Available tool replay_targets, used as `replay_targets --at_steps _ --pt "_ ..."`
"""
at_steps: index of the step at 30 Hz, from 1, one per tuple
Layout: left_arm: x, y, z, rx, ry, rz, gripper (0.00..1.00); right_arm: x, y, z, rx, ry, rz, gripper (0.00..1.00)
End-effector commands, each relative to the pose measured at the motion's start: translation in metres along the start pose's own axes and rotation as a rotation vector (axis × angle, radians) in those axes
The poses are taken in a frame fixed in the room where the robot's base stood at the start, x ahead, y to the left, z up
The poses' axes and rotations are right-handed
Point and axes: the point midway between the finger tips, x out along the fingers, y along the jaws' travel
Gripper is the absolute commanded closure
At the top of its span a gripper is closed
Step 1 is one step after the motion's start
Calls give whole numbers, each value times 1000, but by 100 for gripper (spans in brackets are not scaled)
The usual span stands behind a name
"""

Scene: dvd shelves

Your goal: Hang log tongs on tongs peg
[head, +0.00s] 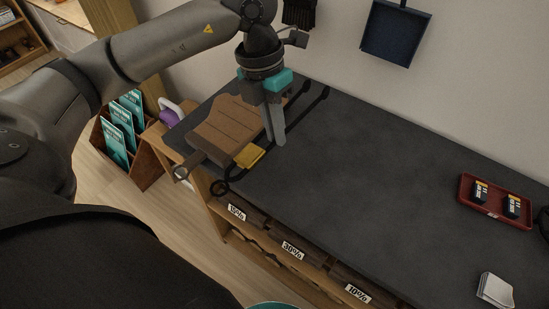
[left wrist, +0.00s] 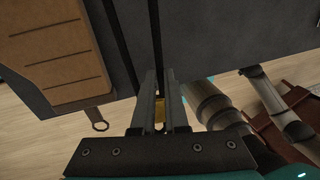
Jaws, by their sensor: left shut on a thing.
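The dark arms of the tongs (left wrist: 155,45) run up from the fingers in the wrist view. The fingers hide the exact grip. I cannot make out a tongs peg. My right gripper is out of view.
Brown bellows (head: 225,125) lie close left of the tongs. A dark dustpan (head: 396,33) and a brush (head: 299,12) hang on the wall behind. A red tray (head: 494,201) with small boxes stands at the right. The middle of the countertop (head: 370,165) is clear.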

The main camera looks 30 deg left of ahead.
Motion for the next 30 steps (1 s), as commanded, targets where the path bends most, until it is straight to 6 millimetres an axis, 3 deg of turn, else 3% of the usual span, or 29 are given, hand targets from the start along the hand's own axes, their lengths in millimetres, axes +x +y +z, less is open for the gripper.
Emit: replay_targets --at_steps 6,14,24,30 --pt "33 7 0 -2 1 0 100 -7 -9 -19 3 3 -11 50" --pt "46 9 0 -1 -1 0 100 -13 -13 -28 5 4 -16 50" --pt "79 16 0 -1 0 -1 100 -25 -19 -43 8 6 -25 50" --pt "80 16 0 -1 -1 0 100 -26 -19 -43 8 6 -25 50"
